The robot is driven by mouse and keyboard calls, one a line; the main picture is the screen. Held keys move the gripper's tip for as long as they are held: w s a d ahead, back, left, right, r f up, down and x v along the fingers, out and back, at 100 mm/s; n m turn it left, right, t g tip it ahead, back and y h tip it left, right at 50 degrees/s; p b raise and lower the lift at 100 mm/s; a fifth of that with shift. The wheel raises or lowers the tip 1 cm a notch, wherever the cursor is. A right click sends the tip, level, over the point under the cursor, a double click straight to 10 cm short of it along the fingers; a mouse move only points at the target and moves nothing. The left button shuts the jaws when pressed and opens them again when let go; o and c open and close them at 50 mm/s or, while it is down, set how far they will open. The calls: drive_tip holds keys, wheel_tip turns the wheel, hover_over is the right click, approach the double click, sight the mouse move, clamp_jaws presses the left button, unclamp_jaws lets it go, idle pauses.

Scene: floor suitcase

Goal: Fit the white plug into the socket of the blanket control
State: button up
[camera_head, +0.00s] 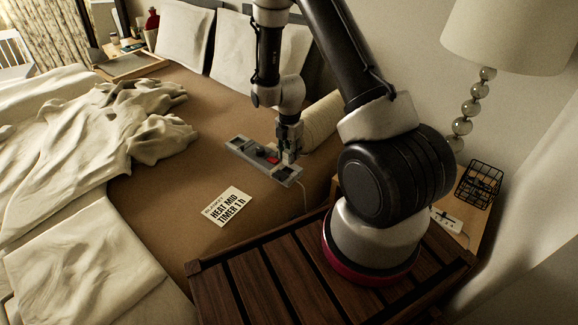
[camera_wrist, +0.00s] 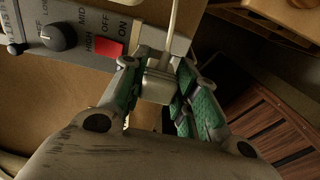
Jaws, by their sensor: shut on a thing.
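The blanket control (camera_head: 240,146) is a grey panel lying on the brown bed cover. In the wrist view the control (camera_wrist: 80,55) shows a dark knob (camera_wrist: 58,38) and a red rocker switch (camera_wrist: 104,49) marked ON and OFF. My gripper (camera_head: 288,150) is over the right part of the control. In the wrist view my gripper (camera_wrist: 157,84) has its green-padded fingers shut on the pale plug (camera_wrist: 155,88), with its cord (camera_wrist: 173,25) running up. The plug is close beside the red switch. The socket is hidden, and I cannot tell whether the plug is in it.
A card (camera_head: 228,207) reading "HEAT MID TIMER 1 h" lies in front of the control. A rolled pale bolster (camera_head: 325,122) is close behind it. A slatted wooden bench (camera_head: 225,295) is at the front. Crumpled bedding (camera_head: 60,240) covers the left; brown cover between is clear.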

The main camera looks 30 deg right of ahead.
drive_tip(key=shift+f, duration=2.5)
drive_tip(key=shift+f, duration=0.15)
drive_tip(key=o, duration=1)
